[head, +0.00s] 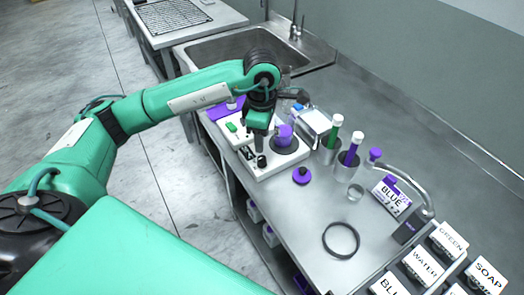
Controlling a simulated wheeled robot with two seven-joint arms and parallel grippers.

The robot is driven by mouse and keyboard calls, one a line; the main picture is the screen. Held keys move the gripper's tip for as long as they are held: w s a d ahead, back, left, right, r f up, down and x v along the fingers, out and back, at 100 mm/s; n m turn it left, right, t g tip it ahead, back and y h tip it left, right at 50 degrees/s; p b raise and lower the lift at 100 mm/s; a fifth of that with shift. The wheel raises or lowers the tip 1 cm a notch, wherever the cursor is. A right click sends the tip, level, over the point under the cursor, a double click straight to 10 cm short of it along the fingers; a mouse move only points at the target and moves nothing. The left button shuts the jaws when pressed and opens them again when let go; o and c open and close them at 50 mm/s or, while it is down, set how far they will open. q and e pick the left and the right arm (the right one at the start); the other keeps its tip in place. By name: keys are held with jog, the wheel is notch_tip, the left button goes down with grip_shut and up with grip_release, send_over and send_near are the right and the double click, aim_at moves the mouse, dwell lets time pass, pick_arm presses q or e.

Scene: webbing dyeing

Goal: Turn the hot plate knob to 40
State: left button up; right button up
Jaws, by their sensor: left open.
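The white hot plate (290,165) sits on the metal counter, with a purple vessel (284,137) on its round plate. A small black knob (262,161) shows on its front edge, with dark dial markings beside it. The number the knob points to is too small to read. My left gripper (259,147) points down just above the knob and is open. From this angle I cannot tell whether its fingers touch the knob. The arm and gripper hide part of the hot plate's back. My right gripper is not in view.
A purple lid (302,175) lies right of the hot plate. A black ring (341,240) and labelled boxes (423,265) lie nearer the right. A sink (240,50) is at the back.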

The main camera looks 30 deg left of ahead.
pick_arm(q)
notch_tip(320, 180, up, 6)
jog(key=shift+b, duration=0.4)
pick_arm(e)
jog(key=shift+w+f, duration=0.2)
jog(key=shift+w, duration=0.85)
pick_arm(q)
jog(key=shift+r, duration=0.1)
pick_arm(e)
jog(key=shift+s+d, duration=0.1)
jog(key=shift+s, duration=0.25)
pick_arm(q)
jog(key=shift+s, duration=0.1)
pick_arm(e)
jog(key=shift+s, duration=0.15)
